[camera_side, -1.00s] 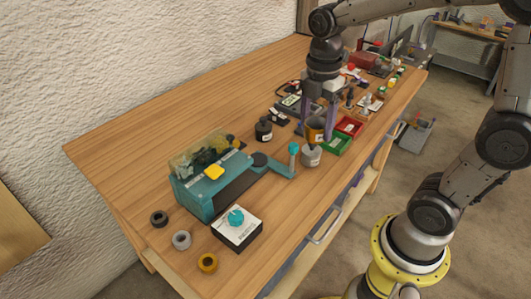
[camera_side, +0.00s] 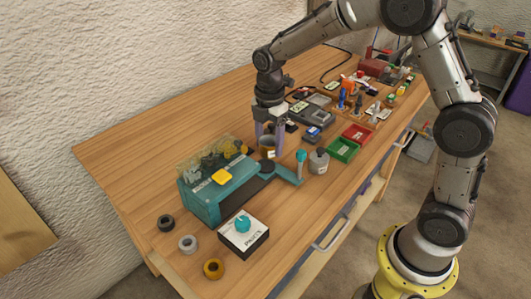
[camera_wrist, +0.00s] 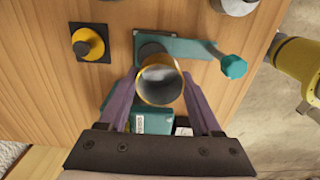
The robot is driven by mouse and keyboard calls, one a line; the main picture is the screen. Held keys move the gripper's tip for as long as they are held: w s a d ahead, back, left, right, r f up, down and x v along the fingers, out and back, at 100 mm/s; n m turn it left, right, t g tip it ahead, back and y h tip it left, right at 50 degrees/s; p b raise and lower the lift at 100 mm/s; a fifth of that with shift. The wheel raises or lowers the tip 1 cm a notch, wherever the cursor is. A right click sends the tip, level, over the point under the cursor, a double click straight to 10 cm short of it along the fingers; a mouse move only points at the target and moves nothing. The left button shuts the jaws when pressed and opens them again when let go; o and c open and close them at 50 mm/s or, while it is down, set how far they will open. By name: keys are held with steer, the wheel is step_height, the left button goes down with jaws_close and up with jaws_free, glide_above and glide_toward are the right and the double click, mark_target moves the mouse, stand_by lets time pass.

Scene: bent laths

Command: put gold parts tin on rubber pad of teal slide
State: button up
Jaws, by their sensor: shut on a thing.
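The gold parts tin (camera_wrist: 160,84) is an open round cup with a gold rim. My gripper (camera_side: 269,146) is shut on it, with a purple finger on each side; the tin (camera_side: 267,143) is partly hidden between them in the side view. The teal slide (camera_wrist: 188,48) is a flat arm with an upright teal knob at its end; it also shows in the side view (camera_side: 288,174). Its dark round rubber pad (camera_wrist: 151,49) lies just beyond the tin's rim in the wrist view. In the side view the pad (camera_side: 266,167) is just below the tin, and I cannot tell the gap.
The slide joins a teal machine (camera_side: 205,202) with a clear cover and yellow button. Green (camera_side: 343,150) and red (camera_side: 356,134) bins are farther right. A teal-dial box (camera_side: 243,236) and several rings lie in front.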

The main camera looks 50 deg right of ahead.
mark_target(266, 154)
steer(key=shift+w+f, duration=0.45)
steer(key=shift+f, duration=0.15)
steer(key=shift+w+f, duration=0.15)
steer(key=shift+f, duration=1.5)
steer(key=shift+f, duration=0.15)
steer(key=o, duration=1.4)
